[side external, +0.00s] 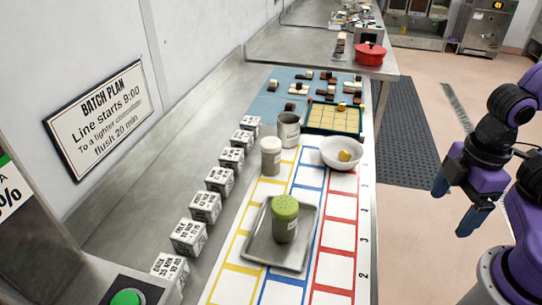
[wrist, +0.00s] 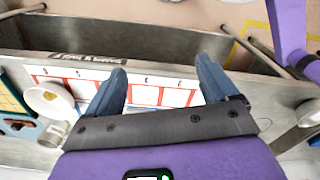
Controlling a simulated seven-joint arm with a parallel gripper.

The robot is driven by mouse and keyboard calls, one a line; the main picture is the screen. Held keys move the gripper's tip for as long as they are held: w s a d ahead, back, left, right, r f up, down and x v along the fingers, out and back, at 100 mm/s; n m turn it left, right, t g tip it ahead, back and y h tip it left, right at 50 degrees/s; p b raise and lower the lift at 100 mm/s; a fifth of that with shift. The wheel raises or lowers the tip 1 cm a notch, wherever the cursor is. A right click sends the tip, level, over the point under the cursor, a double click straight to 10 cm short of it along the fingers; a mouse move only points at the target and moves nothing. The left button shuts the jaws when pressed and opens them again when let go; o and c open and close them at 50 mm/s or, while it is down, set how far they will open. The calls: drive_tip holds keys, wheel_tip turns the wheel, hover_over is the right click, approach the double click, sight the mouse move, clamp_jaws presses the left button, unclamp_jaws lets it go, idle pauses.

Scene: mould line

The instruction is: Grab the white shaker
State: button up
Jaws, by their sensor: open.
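The white shaker (side external: 271,156) stands upright on the work table, at the far end of the yellow-outlined column, just left of a grey metal cup (side external: 289,135). I cannot make the shaker out in the wrist view. My gripper (side external: 457,202) is open and empty, off to the right of the table in the side view and well apart from the shaker. Its two blue fingers also show spread in the wrist view (wrist: 162,72), over the edge of the marked sheet.
A green-topped shaker (side external: 285,211) stands on a metal tray (side external: 262,255). A white bowl (side external: 330,160) holds a yellow piece. Several printed cubes (side external: 206,207) line the left side. A green-framed tray (side external: 316,128) and chocolate pieces lie beyond; a red pot (side external: 370,54) stands farther back.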

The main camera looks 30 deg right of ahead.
drive_tip(key=n+t+h, duration=0.9)
drive_tip(key=n+h, duration=0.1)
drive_tip(key=n, duration=0.4)
approach(273, 146)
drive_tip(key=x, duration=0.9)
drive_tip(key=a+f+x, duration=0.1)
drive_tip(key=x, duration=0.4)
drive_tip(key=shift+w+d+f, duration=0.1)
drive_tip(key=shift+w, duration=0.25)
drive_tip(key=c, duration=1.1)
drive_tip(key=shift+c, duration=0.2)
